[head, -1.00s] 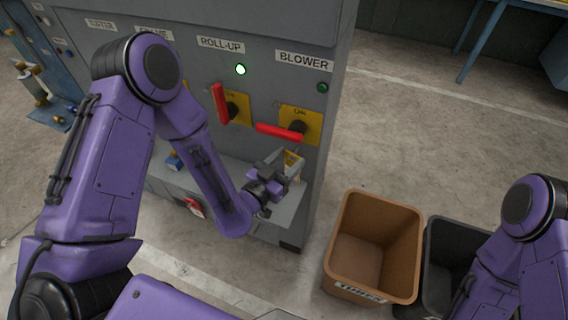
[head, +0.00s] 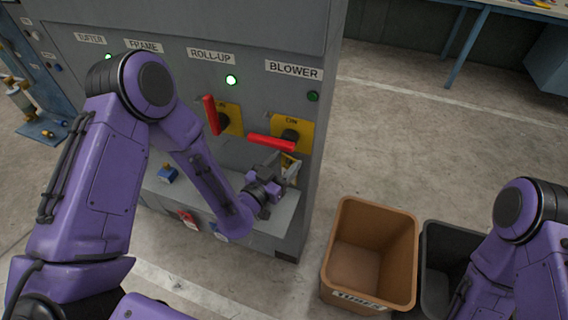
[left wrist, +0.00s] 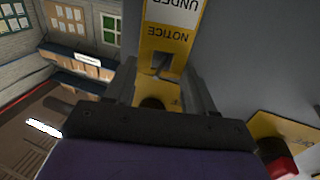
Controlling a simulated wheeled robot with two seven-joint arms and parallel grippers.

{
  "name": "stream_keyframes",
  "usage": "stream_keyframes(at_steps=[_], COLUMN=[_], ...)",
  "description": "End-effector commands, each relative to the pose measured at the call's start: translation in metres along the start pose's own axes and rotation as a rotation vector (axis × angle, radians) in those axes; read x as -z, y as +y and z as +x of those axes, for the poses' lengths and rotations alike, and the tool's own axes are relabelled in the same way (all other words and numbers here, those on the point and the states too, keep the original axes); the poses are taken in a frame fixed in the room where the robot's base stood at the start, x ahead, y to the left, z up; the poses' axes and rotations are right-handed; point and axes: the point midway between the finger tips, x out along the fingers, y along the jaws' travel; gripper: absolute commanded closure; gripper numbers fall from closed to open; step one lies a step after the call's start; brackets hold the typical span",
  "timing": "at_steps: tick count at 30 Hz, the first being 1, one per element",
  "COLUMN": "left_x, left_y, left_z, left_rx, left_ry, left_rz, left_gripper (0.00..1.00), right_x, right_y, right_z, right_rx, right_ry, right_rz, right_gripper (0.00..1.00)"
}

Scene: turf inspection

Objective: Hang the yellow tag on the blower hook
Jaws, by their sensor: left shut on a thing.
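My left gripper (head: 286,175) is shut on the yellow tag (head: 289,162), just below the red blower handle (head: 271,143) at the cabinet front. In the left wrist view the tag (left wrist: 166,38) stands out beyond the fingers (left wrist: 165,88), with "NOTICE" and part of "UNDER" upside down on it. A small dark shape shows at the tag's near part; I cannot tell whether it is a hole or the hook. I cannot make out the blower hook in the head view. My right gripper is outside the view; only part of that arm shows.
The blower handle lies nearly level on a yellow plate (head: 302,131) under the BLOWER label (head: 293,70). The roll-up handle (head: 211,115) stands upright to its left. A grey ledge (head: 275,222) runs below. A brown bin (head: 341,225) and a black bin (head: 432,270) stand right.

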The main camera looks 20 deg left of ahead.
Motion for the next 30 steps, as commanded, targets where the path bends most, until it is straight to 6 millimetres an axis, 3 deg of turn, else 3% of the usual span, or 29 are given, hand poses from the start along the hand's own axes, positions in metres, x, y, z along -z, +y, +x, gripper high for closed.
stream_keyframes(at_steps=[5,6,8,24,30], left_x=[0.0,0.0,0.0,0.001,-0.005], left_y=[0.0,0.0,0.0,-0.004,-0.001], left_z=[0.0,0.0,0.0,-0.001,-0.036], left_rx=[0.0,0.0,0.001,0.01,0.002], left_ry=[0.0,0.0,0.001,0.004,-0.001], left_rz=[0.0,0.0,0.0,0.002,0.002], left_gripper=[0.76,0.36,0.16,0.16,0.16], right_x=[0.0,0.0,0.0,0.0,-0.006], right_y=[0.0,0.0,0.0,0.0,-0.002], right_z=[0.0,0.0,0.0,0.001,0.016], right_rx=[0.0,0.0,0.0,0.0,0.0], right_ry=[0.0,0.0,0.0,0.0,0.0], right_rz=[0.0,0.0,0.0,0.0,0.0], right_gripper=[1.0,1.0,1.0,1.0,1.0])
